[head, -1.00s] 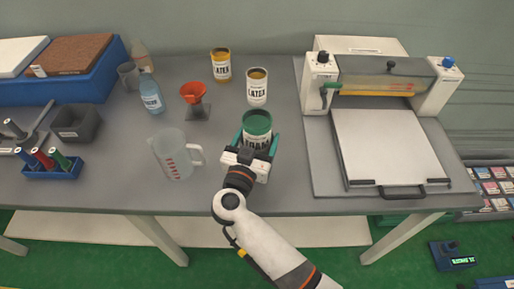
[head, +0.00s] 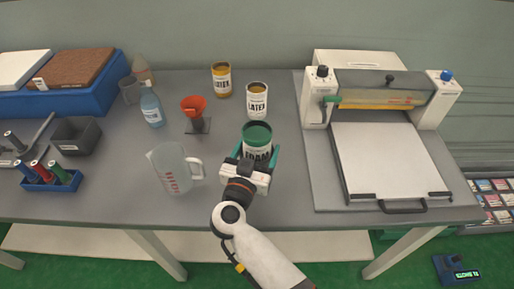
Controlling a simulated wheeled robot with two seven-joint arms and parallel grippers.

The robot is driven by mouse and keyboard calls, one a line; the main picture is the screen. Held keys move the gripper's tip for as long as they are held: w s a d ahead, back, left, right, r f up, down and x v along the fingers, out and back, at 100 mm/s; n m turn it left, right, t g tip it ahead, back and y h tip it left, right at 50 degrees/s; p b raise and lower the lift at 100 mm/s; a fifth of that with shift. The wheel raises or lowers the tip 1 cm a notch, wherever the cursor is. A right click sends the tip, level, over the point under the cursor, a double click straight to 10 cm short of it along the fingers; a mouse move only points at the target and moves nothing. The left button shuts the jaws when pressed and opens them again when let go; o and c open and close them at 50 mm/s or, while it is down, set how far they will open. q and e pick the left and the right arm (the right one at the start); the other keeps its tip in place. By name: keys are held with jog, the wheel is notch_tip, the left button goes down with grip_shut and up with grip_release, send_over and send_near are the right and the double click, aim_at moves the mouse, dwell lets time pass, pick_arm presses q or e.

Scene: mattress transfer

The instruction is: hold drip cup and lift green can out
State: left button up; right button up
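The green can (head: 257,134) stands near the front middle of the table, open at the top, with green inside and a pale label. My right gripper (head: 256,152) reaches it from the front. Its teal fingers lie on either side of the can. I cannot tell whether they press on it. The gripper body hides the can's lower front and whatever is under it. I cannot make out a separate drip cup around the can's base. My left gripper is not in view.
A measuring jug (head: 172,168) stands left of the can. Behind are a red funnel (head: 193,106), a white-labelled can (head: 257,101) and a yellow can (head: 221,79). A flat-bed machine (head: 385,155) fills the right. The table (head: 120,180) has bare room at the front left.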

aim_at(257, 162)
jog(key=shift+f+b, duration=0.3)
jog(key=shift+f, duration=0.55)
jog(key=shift+f, duration=0.35)
jog(key=shift+f, duration=0.35)
jog(key=shift+f+b, duration=0.55)
jog(key=shift+f, duration=0.15)
jog(key=shift+f, duration=0.35)
jog(key=shift+f+b, duration=0.4)
jog(key=shift+f, duration=0.3)
jog(key=shift+a+f, duration=0.1)
jog(key=shift+f, duration=0.25)
jog(key=shift+f+b, duration=0.35)
